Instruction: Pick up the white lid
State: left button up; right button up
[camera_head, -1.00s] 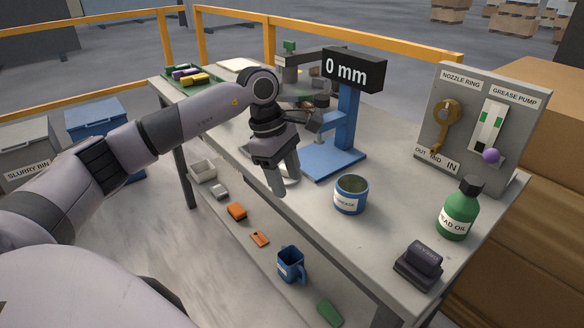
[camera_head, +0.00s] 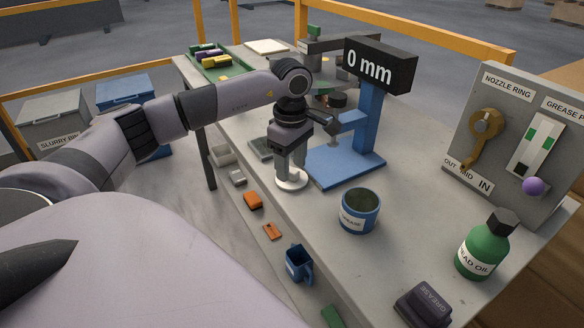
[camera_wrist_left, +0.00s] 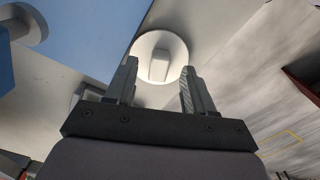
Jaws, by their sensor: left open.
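The white lid (camera_head: 291,180) is a round disc lying on the grey bench top, left of the blue gauge stand's base. In the left wrist view the lid (camera_wrist_left: 147,50) shows a raised block-like handle at its middle. My left gripper (camera_head: 291,172) is open above the lid, pointing down. In the left wrist view its two fingers (camera_wrist_left: 156,85) are spread, with the handle between and beyond their tips. I cannot tell whether they touch the lid. In the head view the gripper hides part of the lid. My right gripper is not in view.
An open blue grease tin (camera_head: 359,211) stands right of the lid. The blue stand (camera_head: 345,165) with a "0 mm" display is close behind the gripper. A green bottle (camera_head: 484,245) and a dark grease block (camera_head: 424,303) are at the near right. The bench's front edge is close.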

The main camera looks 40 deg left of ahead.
pick_arm(q)
jog(key=shift+f, duration=0.75)
grip_shut()
jog(key=shift+r, duration=0.2)
